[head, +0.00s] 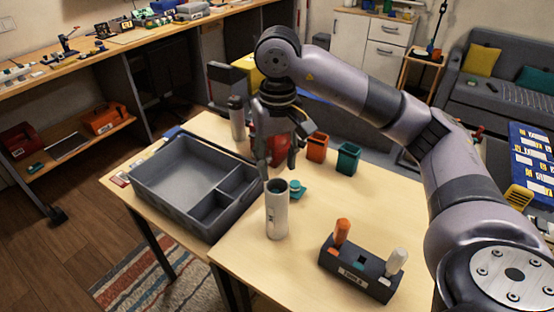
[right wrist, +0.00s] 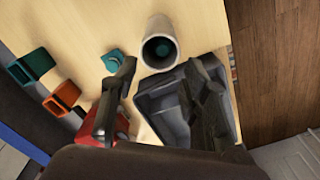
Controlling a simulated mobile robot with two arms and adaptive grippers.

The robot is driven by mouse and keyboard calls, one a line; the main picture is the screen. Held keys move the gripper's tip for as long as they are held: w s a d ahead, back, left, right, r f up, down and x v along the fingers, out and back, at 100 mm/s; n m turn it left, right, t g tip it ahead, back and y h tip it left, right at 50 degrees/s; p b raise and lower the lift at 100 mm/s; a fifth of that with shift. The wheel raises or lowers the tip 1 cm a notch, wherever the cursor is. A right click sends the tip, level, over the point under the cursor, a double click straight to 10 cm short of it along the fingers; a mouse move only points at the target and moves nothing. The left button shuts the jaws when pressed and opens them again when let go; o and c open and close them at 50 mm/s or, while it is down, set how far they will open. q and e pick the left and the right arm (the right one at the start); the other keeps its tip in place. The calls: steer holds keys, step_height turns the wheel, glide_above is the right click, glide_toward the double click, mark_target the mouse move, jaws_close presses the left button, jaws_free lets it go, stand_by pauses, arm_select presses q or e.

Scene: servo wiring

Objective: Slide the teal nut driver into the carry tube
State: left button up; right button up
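The white carry tube (head: 277,212) stands upright on the table, open at the top. In the right wrist view I look into the tube's mouth (right wrist: 147,52), and a teal end, apparently the teal nut driver (right wrist: 164,48), shows down inside it. Most of that driver is hidden by the tube wall. My right gripper (head: 279,168) is above and just behind the tube; its two fingers (right wrist: 160,85) are apart with nothing between them. A small teal piece (head: 298,190), perhaps a cap, lies on the table beside the tube. My left gripper is not in view.
A dark rack (head: 350,275) at the front holds an orange-handled tool (head: 342,231) and a white-handled one (head: 397,260). A grey divided tray (head: 180,205) lies left. An orange bin (head: 317,148) and a teal bin (head: 348,158) stand behind. The right table area is clear.

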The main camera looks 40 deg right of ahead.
stand_by(0.3)
step_height(320, 180, up, 12)
stand_by(0.7)
